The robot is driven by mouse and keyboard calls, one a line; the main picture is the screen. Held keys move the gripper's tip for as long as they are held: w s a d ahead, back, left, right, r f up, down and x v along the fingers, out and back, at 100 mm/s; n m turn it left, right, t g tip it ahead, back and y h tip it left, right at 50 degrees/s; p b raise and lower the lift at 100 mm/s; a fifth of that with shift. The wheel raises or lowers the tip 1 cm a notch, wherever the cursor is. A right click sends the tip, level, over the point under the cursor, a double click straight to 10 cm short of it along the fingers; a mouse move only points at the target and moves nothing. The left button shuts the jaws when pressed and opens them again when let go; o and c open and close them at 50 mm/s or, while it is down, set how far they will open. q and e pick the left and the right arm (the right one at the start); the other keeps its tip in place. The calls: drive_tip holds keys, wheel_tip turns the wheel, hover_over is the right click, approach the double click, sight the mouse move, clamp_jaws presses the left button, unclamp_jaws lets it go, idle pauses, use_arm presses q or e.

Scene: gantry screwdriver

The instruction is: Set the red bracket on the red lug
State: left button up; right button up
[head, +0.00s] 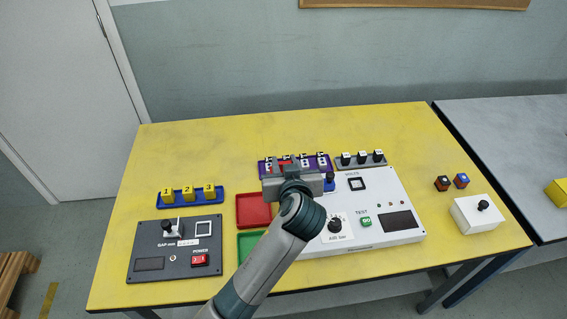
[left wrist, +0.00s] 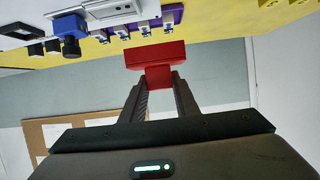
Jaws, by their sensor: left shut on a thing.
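My left gripper (head: 290,172) is over the back of the yellow table, in front of the purple rack (head: 264,167). In the left wrist view my left gripper (left wrist: 158,84) is shut on the red bracket (left wrist: 155,56), a blocky red piece held at the fingertips. In the head view the gripper mostly hides the bracket. Beyond it in the wrist view is the purple rack (left wrist: 184,20) with several small white-and-black pieces. I cannot make out the red lug; it may be hidden behind the gripper. My right gripper is not in view.
A white test panel (head: 385,190) with a blue-based black knob (head: 329,182) lies right of the gripper. A red tray (head: 253,211) and a green tray (head: 247,245) are to the left. A grey panel (head: 150,245) and numbered yellow blocks (head: 187,193) stand further left.

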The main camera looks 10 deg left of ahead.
use_arm(q)
drive_tip(key=shift+a, duration=0.1)
drive_tip(key=shift+s+a+f, duration=0.1)
drive_tip(key=shift+a, duration=0.2)
drive_tip(key=s+a+r+m+h, duration=0.2)
drive_tip(key=s+a+m+h, duration=0.1)
drive_tip(key=s+a, duration=0.6)
drive_tip(key=a, duration=0.2)
drive_tip(key=shift+a+r+t+h, duration=0.15)
drive_tip(key=shift+a+t+h, duration=0.15)
drive_tip(key=shift+h, duration=0.1)
drive_tip(key=shift+s, duration=0.1)
